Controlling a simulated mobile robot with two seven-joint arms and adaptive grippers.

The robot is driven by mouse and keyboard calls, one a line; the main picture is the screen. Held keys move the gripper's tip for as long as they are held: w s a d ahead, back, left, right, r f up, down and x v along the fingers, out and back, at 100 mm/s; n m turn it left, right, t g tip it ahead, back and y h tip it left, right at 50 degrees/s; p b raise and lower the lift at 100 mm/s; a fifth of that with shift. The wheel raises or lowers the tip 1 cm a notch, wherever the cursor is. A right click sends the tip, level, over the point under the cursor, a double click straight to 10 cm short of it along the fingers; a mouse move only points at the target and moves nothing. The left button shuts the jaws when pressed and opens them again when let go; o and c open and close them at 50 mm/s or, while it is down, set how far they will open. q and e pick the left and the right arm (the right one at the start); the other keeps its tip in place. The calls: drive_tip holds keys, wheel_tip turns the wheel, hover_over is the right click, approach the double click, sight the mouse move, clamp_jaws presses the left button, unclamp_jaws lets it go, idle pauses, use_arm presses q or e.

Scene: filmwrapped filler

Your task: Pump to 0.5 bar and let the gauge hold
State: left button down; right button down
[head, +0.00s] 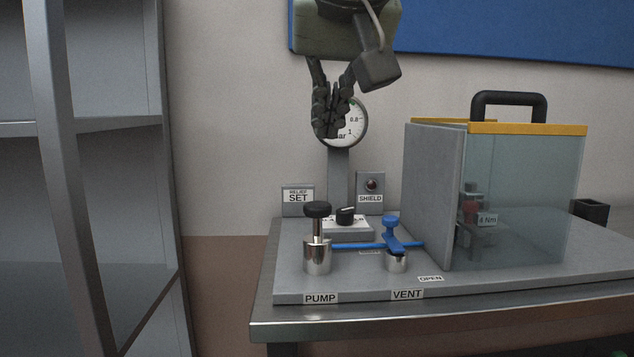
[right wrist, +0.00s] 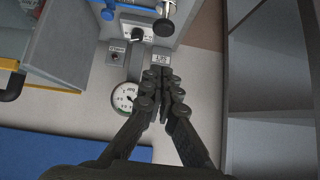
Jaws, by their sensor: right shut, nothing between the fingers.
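The silver pump (head: 317,256) with its black knob stands upright at the front left of the grey bench plate; it also shows in the right wrist view (right wrist: 163,27). The round white gauge (head: 356,118) stands on a grey post behind it. My right gripper hides much of its dial in the head view. The gauge shows in the right wrist view (right wrist: 124,97), but its needle is too small to read. My right gripper (head: 327,130) is shut and empty, above the pump and in front of the gauge. The vent (head: 396,261) has a blue handle. My left gripper is out of view.
A clear-sided box (head: 540,200) with a yellow rim and black handle stands right of the vent. A dark selector knob (head: 346,214) sits behind the pump and vent. The SHIELD lamp (head: 371,185) is behind. Metal shelving (head: 115,160) stands left, across a gap.

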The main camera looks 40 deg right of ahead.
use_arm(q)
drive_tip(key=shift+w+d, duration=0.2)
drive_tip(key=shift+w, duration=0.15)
use_arm(e)
drive_tip(key=shift+w+d+r, duration=0.1)
drive_tip(key=shift+w+d, duration=0.05)
drive_tip(key=shift+w, duration=0.1)
hover_over(318, 202)
drive_tip(key=s+a, duration=0.2)
drive_tip(key=s, duration=0.1)
wheel_tip(318, 202, down, 7)
drive_tip(key=shift+w+d+f+b, duration=0.15)
drive_tip(key=shift+f+b, duration=0.3)
drive_tip(key=shift+f, duration=1.5)
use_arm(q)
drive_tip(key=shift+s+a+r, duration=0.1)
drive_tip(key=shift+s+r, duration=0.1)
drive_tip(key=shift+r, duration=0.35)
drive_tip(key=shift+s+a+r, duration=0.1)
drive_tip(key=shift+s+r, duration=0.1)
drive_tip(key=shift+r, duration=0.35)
